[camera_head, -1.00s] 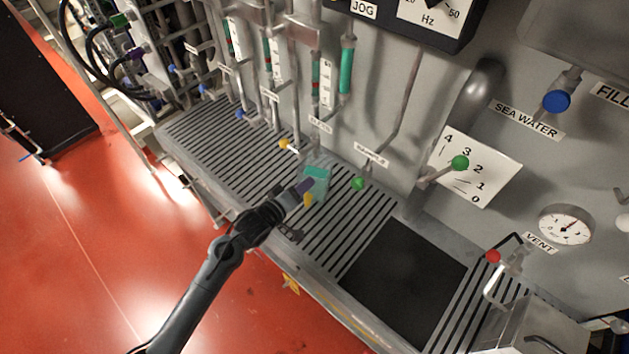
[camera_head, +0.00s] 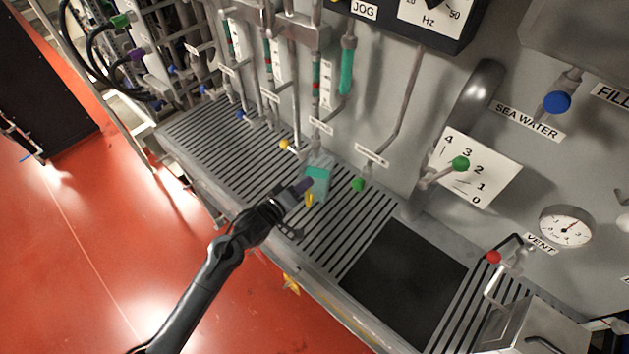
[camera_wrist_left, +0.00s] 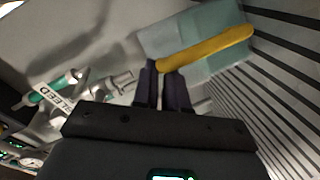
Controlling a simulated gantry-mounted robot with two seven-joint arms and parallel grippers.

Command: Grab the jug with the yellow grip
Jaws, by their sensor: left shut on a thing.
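The jug (camera_head: 318,181) is clear with teal contents and stands out over the slatted grating. Its yellow grip (camera_head: 309,200) faces my arm, and it also shows as a long yellow bar in the left wrist view (camera_wrist_left: 207,50). My left gripper (camera_head: 305,186) is at the grip side of the jug. In the left wrist view its dark fingers (camera_wrist_left: 163,75) are close together at one end of the yellow grip, shut on it. The fingertips partly cover that end. I cannot tell whether the jug's base touches the grating. My right gripper is not in view.
The slatted grating (camera_head: 225,150) runs along the panel, with a black plate (camera_head: 403,272) to the right. Behind the jug are pipes and valve knobs, including a green knob (camera_head: 358,184) and a yellow knob (camera_head: 284,144). Open red floor (camera_head: 110,250) lies in front.

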